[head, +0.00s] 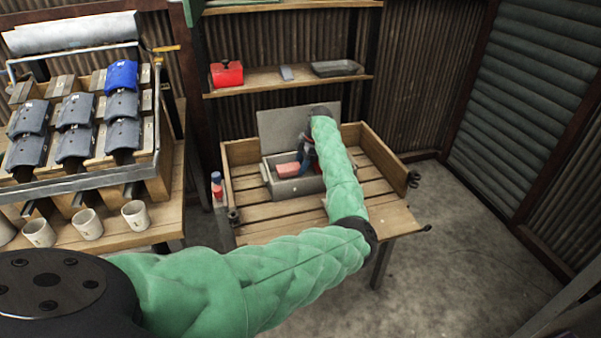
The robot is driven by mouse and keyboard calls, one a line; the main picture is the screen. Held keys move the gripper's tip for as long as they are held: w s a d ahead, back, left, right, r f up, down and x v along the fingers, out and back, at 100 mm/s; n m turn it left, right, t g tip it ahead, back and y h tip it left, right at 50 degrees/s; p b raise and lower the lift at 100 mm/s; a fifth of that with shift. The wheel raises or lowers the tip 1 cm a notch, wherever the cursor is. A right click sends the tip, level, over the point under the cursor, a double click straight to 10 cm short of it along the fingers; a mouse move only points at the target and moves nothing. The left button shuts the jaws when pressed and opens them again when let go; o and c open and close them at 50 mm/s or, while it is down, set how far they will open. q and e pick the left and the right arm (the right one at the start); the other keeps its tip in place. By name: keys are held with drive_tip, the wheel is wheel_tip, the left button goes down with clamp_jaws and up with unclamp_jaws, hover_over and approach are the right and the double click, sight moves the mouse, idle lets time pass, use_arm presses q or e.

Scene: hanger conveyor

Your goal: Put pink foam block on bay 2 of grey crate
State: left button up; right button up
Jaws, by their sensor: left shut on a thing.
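The grey crate (300,187) stands on the slatted wooden table, with its front wall facing me. The pink foam block (287,170) shows inside the crate's left part, low between its walls. My left gripper (306,165) reaches down into the crate from above and is shut at the block's right end. My green-sleeved forearm hides the right part of the crate and much of the gripper. I cannot tell the bay numbers or whether the block touches the crate floor. My right gripper is not in view.
A raised wooden rim (240,152) edges the table, and a grey panel (275,130) stands behind the crate. A shelf (255,85) above holds a red box (227,73) and a grey tray (335,68). Mugs (88,224) and a rack stand left. Floor at right is clear.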

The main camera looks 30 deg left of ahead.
use_arm(q)
drive_tip(key=shift+f, duration=2.05)
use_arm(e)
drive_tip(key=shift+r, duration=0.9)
use_arm(q)
drive_tip(key=o, duration=0.9)
drive_tip(key=shift+f, duration=0.1)
drive_tip(key=shift+o, duration=0.3)
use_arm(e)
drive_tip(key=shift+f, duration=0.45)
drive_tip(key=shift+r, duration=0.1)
